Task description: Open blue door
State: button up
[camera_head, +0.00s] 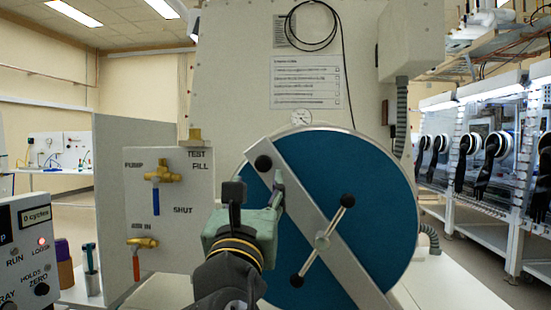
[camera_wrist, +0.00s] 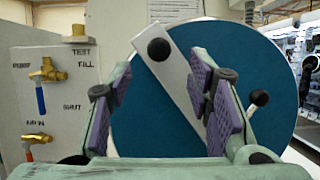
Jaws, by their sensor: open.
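The round blue door (camera_head: 385,215) sits on the front of a pale cabinet and appears shut. A grey bar (camera_head: 300,195) crosses it diagonally, with a black knob (camera_head: 263,163) at its upper left end. A two-armed handle (camera_head: 322,241) with black ball ends is mounted on the bar. My gripper (camera_head: 256,190) is open and empty in front of the door's left part, just below the black knob. In the wrist view, the bar (camera_wrist: 178,85) and knob (camera_wrist: 159,49) show between the spread purple-padded fingers. I cannot tell how far they are from the door.
Left of the door, a panel (camera_head: 175,220) carries a blue-handled valve (camera_head: 156,190) and a red-handled valve (camera_head: 137,262). A control box (camera_head: 25,250) stands at lower left. A grey corrugated hose (camera_head: 402,115) runs at right. Gloveboxes (camera_head: 490,150) stand far right.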

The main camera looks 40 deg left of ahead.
aim_at(262, 165)
jog(key=p+x, duration=0.3)
jog(key=x, duration=0.6)
jog(key=shift+w+a+r, duration=0.15)
jog(key=shift+w+a, duration=0.05)
jog(key=shift+w, duration=0.05)
grip_shut()
dwell(0.5)
